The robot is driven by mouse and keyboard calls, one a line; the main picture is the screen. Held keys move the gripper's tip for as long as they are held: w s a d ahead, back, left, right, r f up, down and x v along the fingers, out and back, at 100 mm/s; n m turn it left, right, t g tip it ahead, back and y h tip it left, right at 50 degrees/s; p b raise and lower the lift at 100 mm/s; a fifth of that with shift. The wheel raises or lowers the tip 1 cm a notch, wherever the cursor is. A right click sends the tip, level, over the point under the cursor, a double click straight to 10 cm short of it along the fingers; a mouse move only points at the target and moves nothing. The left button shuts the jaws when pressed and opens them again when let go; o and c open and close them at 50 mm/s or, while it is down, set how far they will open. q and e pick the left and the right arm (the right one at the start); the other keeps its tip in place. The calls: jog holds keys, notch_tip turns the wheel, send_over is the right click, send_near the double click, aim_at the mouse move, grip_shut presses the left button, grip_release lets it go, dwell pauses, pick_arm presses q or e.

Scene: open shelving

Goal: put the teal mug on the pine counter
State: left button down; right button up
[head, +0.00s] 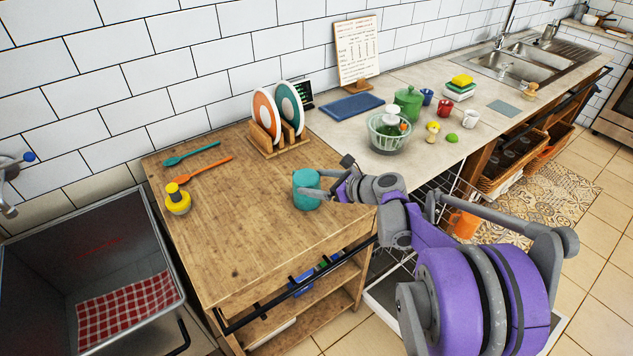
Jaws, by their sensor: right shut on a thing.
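The teal mug (305,191) is upright at the right part of the pine counter (240,240), close to its edge with the grey worktop. My right gripper (322,188) reaches in from the right and is shut on the mug at its right side. The fingers are small and partly hidden against the mug. I cannot tell whether the mug's base touches the wood or hangs just above it. My left gripper is not in view.
The middle and front wood is clear. A green pot (408,102) and colander (389,133) stand on the grey worktop (350,150).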

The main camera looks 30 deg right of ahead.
jog(key=o, duration=1.4)
jog(key=shift+f, duration=0.1)
jog(key=shift+c, duration=0.2)
jog(key=shift+s+d+r, duration=0.1)
jog(key=shift+r, duration=0.15)
jog(key=v, duration=1.2)
jog(key=s+a+f+n+g, duration=0.35)
jog(key=a+n, duration=0.25)
jog(key=a, duration=0.2)
jog(key=s+a+f+n+g, duration=0.2)
jog(key=s+a+f+n, duration=0.15)
jog(key=a+n, duration=0.3)
jog(key=s+a+f+n+g+h, duration=0.1)
jog(key=s+a+f+n+h, duration=0.1)
jog(key=s+n, duration=0.4)
jog(key=s+a+f+n+h, duration=0.3)
jog(key=s+n, duration=0.3)
jog(key=n, duration=0.7)
jog(key=shift+a+f+g, duration=0.35)
jog(key=shift+a+f, duration=0.05)
jog(key=shift+a, duration=0.15)
